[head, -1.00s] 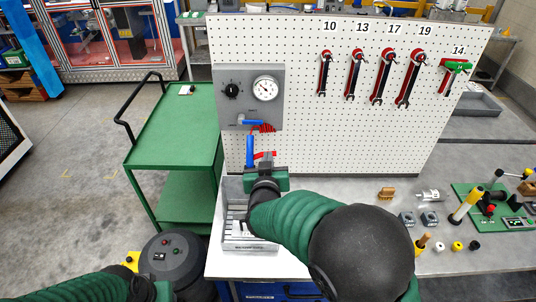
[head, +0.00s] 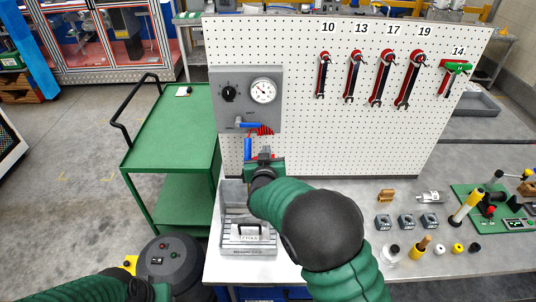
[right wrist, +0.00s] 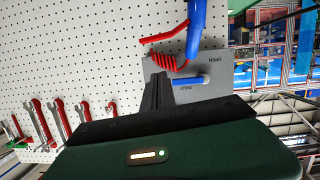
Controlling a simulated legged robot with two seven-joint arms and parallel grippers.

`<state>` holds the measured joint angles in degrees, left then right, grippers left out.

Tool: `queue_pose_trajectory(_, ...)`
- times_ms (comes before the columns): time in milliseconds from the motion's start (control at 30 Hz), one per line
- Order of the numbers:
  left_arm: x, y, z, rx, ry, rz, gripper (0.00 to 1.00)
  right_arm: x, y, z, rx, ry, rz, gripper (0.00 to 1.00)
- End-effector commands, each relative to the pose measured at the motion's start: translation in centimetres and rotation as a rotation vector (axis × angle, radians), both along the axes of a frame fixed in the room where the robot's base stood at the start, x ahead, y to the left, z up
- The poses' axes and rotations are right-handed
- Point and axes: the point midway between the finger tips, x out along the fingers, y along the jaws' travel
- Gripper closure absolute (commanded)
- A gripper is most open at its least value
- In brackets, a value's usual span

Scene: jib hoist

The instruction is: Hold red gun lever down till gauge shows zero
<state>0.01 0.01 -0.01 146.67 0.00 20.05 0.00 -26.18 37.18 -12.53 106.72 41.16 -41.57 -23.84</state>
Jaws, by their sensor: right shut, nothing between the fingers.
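The blue air gun (head: 248,148) hangs at the lower part of the grey panel (head: 222,108). Its red lever (right wrist: 163,35) sticks out beside the blue body in the right wrist view; in the head view my gripper mostly hides it. The round white gauge (head: 263,90) is on the panel; its needle is too small to read surely. My right gripper (head: 264,155) is shut and empty, just right of the gun. In the right wrist view its fingers (right wrist: 158,92) are below the lever, apparently apart from it. My left gripper is out of frame.
A blue valve handle (head: 250,124) and a red coiled hose (right wrist: 170,62) are close by. Wrenches (head: 383,78) hang on the right of the pegboard (head: 340,140). A green cart (head: 180,125) stands left.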

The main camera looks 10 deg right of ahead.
Motion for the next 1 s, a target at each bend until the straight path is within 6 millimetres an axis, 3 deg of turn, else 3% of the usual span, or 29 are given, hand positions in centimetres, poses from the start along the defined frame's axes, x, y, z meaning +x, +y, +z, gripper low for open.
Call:
queue_pose_trajectory(133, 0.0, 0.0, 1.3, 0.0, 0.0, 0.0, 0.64, 2.9, -0.8, -0.5, -0.001, 0.0, -0.002, 1.0)
queue_pose_trajectory(233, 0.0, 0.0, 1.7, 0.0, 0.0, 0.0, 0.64, 2.7, -1.0, -2.5, -0.002, 0.004, -0.002, 1.0)
queue_pose_trajectory(400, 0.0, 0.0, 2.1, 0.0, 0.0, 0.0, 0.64, 2.7, -1.1, -4.3, 0.0, 0.002, 0.0, 1.0)
queue_pose_trajectory(767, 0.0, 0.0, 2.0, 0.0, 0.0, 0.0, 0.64, 2.7, -1.1, -4.7, 0.002, -0.001, 0.0, 1.0)
queue_pose_trajectory(867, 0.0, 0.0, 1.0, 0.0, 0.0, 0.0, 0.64, 2.7, -1.2, -5.3, 0.025, -0.005, -0.001, 1.0)
queue_pose_trajectory(1000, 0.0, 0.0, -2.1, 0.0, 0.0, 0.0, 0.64, 2.6, -1.6, -6.6, 0.127, -0.028, -0.004, 1.0)
